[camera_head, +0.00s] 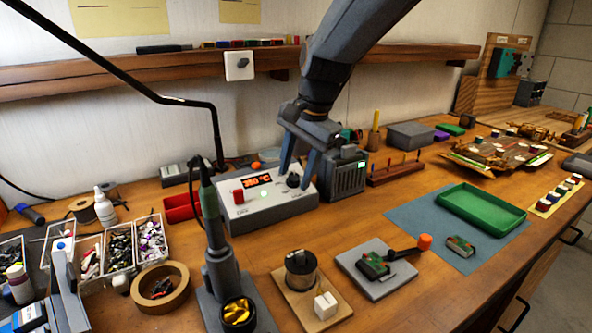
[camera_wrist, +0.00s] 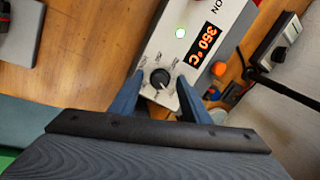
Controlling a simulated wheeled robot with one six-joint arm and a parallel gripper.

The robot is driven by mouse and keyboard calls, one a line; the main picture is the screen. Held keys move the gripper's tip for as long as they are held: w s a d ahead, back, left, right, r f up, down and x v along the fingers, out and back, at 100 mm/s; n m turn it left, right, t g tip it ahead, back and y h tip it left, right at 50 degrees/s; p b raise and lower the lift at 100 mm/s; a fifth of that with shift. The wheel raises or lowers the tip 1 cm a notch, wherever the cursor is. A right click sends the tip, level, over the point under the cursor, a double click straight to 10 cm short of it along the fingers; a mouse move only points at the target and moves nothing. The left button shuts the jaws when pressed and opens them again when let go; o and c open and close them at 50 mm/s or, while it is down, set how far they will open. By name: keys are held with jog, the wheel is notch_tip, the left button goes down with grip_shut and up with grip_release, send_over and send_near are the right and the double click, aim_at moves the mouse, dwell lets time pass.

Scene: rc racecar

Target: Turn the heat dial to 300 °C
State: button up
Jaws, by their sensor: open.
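The heat dial (camera_head: 293,181) is a dark round knob on the right of the light grey soldering station (camera_head: 270,208). In the wrist view the dial (camera_wrist: 160,78) has a pale pointer line and small markings around it, too small to read. The red display (camera_wrist: 202,43) reads 350 °C in the wrist view. My gripper (camera_head: 297,173) is over the station, pointing down, with its two blue fingers apart. In the wrist view my gripper (camera_wrist: 160,80) has one finger on each side of the dial, with visible gaps; I see no contact.
A dark vented box (camera_head: 345,178) stands just right of the station. A soldering iron (camera_head: 210,205) stands upright in its holder at the front left. A red bin (camera_head: 181,208) is to the left. A blue mat with a green tray (camera_head: 482,208) lies to the right.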

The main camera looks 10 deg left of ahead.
jog(key=c, duration=1)
jog(key=shift+c, duration=0.2)
jog(key=shift+n+p, duration=0.4)
jog(key=n+p, duration=0.2)
jog(key=n, duration=0.1)
jog(key=shift+a+r+n+h, duration=0.1)
jog(key=shift+n+h, duration=0.2)
jog(key=shift+h, duration=0.1)
jog(key=n+p, duration=0.1)
jog(key=n, duration=0.1)
jog(key=n+p, duration=0.1)
jog(key=n, duration=0.1)
jog(key=shift+s+n+t+h+p, duration=0.1)
jog(key=shift+n+t+h+p, duration=0.2)
jog(key=shift+n, duration=0.1)
